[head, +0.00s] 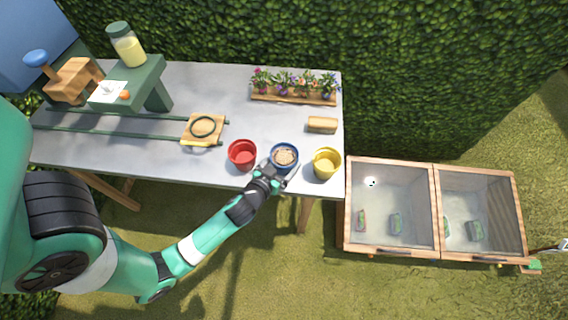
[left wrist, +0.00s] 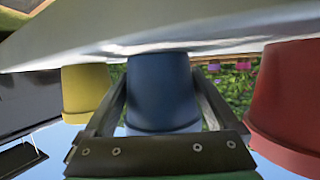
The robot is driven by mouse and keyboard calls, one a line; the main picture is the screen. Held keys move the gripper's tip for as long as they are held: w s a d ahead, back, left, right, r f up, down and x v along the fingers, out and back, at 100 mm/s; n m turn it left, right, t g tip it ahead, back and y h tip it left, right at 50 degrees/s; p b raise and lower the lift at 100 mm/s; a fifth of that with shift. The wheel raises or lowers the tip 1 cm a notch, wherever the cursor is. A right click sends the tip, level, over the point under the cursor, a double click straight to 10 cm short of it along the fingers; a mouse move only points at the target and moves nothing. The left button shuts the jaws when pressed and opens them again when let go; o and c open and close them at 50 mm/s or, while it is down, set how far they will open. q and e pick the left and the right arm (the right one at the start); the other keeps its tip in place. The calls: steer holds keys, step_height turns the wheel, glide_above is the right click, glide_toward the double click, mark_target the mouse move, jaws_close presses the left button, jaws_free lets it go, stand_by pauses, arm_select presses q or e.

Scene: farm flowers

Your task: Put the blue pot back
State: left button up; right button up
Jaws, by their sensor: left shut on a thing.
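The yellow pot (left wrist: 86,92) and red pot (left wrist: 288,105) stand apart on either side. My right gripper is not in view.
A flower planter (head: 293,98) and a tan block (head: 322,125) lie behind the pots. A green stand (head: 135,88) and a wooden piece with a dark ring (head: 203,127) are at left. A glass-topped cold frame (head: 390,205) stands right of the table (head: 285,75).

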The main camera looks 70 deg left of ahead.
arm_select(q)
steer(key=shift+r, duration=0.1)
steer(key=o, duration=1.5)
steer(key=shift+r, duration=0.1)
steer(key=shift+v, duration=6)
